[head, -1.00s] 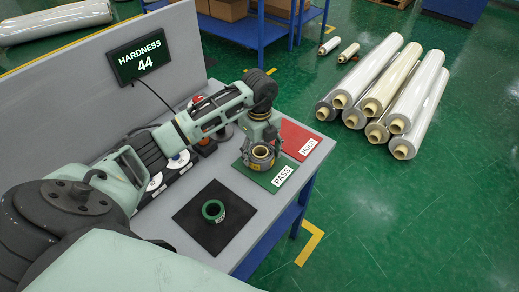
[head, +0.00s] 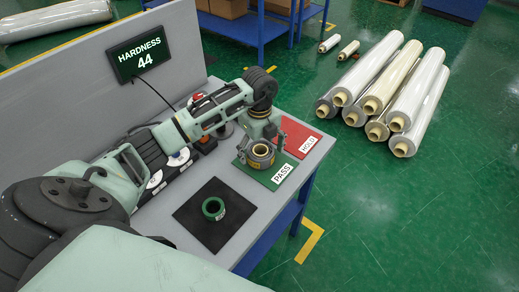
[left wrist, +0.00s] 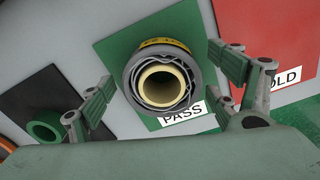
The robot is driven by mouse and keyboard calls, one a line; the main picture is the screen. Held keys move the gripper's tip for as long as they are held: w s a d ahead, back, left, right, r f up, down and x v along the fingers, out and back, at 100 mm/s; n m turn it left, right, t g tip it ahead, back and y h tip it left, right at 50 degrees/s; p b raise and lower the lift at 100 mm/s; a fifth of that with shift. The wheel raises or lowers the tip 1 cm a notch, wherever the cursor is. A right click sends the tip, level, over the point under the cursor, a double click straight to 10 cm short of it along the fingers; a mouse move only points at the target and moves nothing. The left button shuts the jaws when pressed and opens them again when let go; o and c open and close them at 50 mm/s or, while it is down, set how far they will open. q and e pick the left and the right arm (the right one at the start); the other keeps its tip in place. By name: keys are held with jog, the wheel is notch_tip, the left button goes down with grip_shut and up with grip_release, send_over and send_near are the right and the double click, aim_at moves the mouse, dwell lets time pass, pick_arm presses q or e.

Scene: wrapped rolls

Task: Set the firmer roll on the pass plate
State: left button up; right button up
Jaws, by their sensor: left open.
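A grey roll with a pale core and a yellow band (head: 261,155) sits on the green PASS plate (head: 251,174). It also shows in the left wrist view (left wrist: 186,73), core facing the camera. My left gripper (head: 261,150) is open above the plate, its fingers on either side of the roll with gaps to it in the left wrist view (left wrist: 160,75). The hardness display (head: 139,54) reads 44. My right gripper is not in view.
The red HOLD plate (head: 304,136) lies beside the PASS plate and is empty where visible. A row of devices (head: 178,160) stands along the bench behind my left arm. Large wrapped rolls (head: 405,95) are stacked on the floor at right.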

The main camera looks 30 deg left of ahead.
pick_arm(q)
notch_tip(320, 180, up, 12)
jog(key=b, duration=0.2)
dwell(0.4)
